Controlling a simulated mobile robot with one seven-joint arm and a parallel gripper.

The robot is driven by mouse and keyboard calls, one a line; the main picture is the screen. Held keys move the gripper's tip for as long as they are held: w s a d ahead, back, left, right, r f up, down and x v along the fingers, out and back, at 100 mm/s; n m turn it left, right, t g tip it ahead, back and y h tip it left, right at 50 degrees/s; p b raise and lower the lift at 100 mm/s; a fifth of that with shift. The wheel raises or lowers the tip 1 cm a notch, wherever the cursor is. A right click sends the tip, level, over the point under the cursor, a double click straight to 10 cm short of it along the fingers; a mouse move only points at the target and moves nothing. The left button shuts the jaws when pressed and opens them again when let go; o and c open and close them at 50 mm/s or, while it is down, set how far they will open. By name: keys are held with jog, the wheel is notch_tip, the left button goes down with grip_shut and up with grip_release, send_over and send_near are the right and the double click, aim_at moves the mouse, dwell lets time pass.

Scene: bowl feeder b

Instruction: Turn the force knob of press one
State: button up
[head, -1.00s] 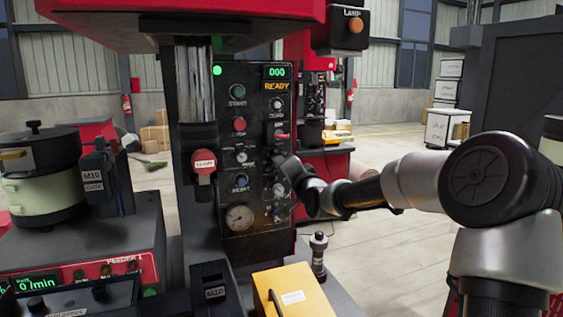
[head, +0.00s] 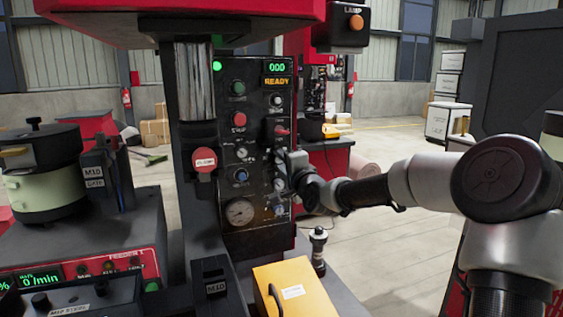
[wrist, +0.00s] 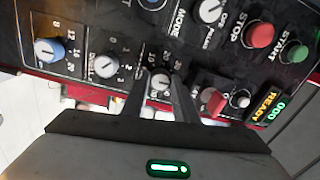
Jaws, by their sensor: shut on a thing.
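My gripper (wrist: 161,92) is shut on this knob. The knob's label is too small and partly covered to read. In the head view my gripper (head: 283,163) is at the right column of the panel, below the red switch (head: 281,130), and hides part of that column.
In the wrist view a dial knob (wrist: 107,67) and a blue knob (wrist: 48,50) lie left of my fingers, and a red switch (wrist: 212,100) close right. A yellow box (head: 293,293) stands below the panel. Open floor lies right of the press.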

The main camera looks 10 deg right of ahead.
jog(key=o, duration=1.1)
jog(key=shift+c, duration=0.2)
jog(key=shift+s, duration=0.1)
jog(key=s+d+p, duration=0.3)
jog(key=s, duration=1.4)
jog(key=shift+d+f, duration=0.2)
jog(key=shift+f, duration=0.05)
jog(key=shift+w+f, duration=0.1)
